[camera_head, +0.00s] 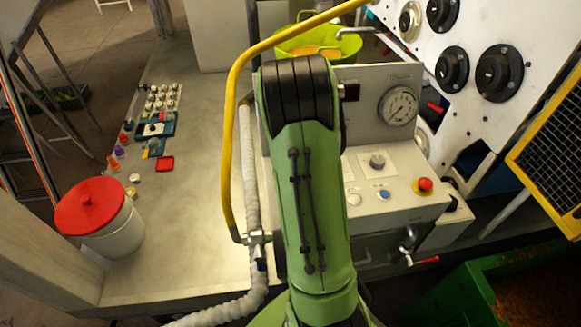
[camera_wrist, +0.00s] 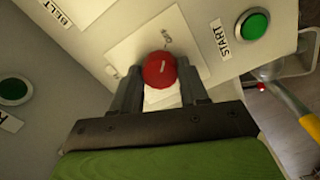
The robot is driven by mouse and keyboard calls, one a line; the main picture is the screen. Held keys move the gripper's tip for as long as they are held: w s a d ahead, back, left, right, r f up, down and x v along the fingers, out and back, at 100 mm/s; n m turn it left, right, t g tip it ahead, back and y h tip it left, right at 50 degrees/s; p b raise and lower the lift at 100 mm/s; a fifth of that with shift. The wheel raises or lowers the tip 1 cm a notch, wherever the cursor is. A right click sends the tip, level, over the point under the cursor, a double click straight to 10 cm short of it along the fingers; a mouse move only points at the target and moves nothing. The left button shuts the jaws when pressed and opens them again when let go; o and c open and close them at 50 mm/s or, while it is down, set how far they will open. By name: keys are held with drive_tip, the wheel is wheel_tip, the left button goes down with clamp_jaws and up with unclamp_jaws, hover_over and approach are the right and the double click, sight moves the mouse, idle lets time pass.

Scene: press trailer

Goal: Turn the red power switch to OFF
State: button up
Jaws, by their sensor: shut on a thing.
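The red power switch (camera_wrist: 160,68) is a round red knob with a short pale mark, set on a white plate (camera_wrist: 125,45) in the wrist view. Which setting the knob points to I cannot tell. In the head view my green arm reaches over the grey control box, and it hides my gripper and the switch.
A green START button (camera_wrist: 253,23) is close right of the plate; another green button (camera_wrist: 14,90) is at left. In the head view, a red mushroom button (camera_head: 425,184) and a gauge (camera_head: 398,106) are right of my arm. A yellow bent pipe (camera_head: 232,130) runs close along its left.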

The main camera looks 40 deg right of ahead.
idle(0.3)
drive_tip(key=o, duration=1.1)
drive_tip(key=shift+c, duration=0.2)
wheel_tip(320, 180, up, 16)
drive_tip(key=p, duration=0.1)
drive_tip(key=shift+p, duration=0.35)
drive_tip(key=shift+f, duration=0.1)
drive_tip(key=s+a+r+m+t+b, duration=0.1)
drive_tip(key=s+a+r+m+t, duration=0.15)
drive_tip(key=a, duration=0.65)
drive_tip(key=s+a+r+m+t, duration=0.15)
drive_tip(key=s+a, duration=0.25)
drive_tip(key=a, duration=0.4)
drive_tip(key=s+a+f+m+t, duration=0.1)
drive_tip(key=s+a+f+m, duration=0.1)
drive_tip(key=s+a, duration=0.4)
drive_tip(key=s+f, duration=0.1)
drive_tip(key=s, duration=0.2)
drive_tip(key=shift+s+m+t+b, duration=0.15)
drive_tip(key=shift+m+t+b, duration=0.15)
drive_tip(key=shift+m+b, duration=0.1)
